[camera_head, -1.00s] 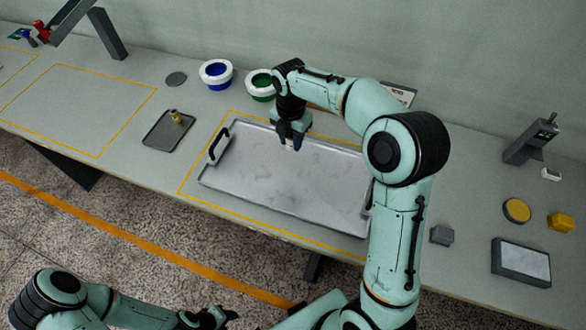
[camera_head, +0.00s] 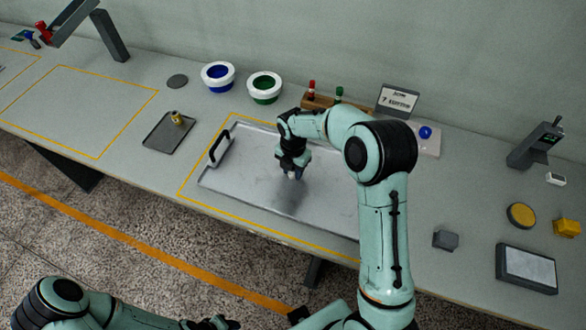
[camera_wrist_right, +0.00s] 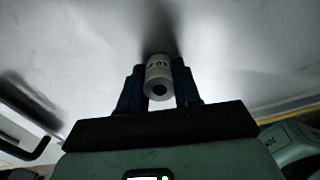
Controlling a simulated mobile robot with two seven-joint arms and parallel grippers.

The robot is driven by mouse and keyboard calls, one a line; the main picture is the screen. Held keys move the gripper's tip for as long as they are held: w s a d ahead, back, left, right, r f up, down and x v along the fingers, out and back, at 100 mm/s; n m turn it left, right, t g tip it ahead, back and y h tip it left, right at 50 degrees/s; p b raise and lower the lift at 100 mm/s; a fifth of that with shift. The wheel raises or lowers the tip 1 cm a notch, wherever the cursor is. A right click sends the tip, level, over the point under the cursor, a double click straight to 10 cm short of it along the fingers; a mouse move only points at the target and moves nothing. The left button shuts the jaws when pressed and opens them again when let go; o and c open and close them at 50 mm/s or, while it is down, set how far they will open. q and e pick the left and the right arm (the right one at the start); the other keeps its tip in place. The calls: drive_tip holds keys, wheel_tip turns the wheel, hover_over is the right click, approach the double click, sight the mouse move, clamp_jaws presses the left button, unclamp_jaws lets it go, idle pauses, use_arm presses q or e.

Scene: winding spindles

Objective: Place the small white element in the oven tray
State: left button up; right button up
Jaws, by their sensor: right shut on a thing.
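The oven tray (camera_head: 238,186) is a wide, shallow metal tray with a black-and-white handle at its left end, lying inside a yellow outline on the bench. My right gripper (camera_head: 293,173) is over the middle of the tray, pointing down. In the right wrist view, my right gripper (camera_wrist_right: 159,88) is shut on the small white element (camera_wrist_right: 159,70), a white cylinder with dark marks and a dark hole in its end. The tray surface lies behind it; I cannot tell whether they touch. My left gripper (camera_head: 212,323) is partly visible at the bottom edge, its jaws unclear.
White rings with blue (camera_head: 218,76) and green (camera_head: 264,87) centres stand behind the tray. A small dark tray (camera_head: 160,138) with a brass piece is to its left. A sign (camera_head: 397,100) stands behind my right arm. A grey block (camera_head: 445,240) sits right of the tray.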

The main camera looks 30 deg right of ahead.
drive_tip(key=o, duration=1)
drive_tip(key=shift+f, duration=0.1)
drive_tip(key=shift+o, duration=0.2)
use_arm(q)
drive_tip(key=shift+w+r+p, duration=0.5)
drive_tip(key=shift+w+r, duration=0.1)
drive_tip(key=shift+r, duration=0.1)
use_arm(e)
wheel_tip(320, 180, up, 12)
drive_tip(key=shift+r, duration=0.2)
use_arm(q)
drive_tip(key=shift+s, duration=0.1)
use_arm(e)
drive_tip(key=shift+f, duration=0.1)
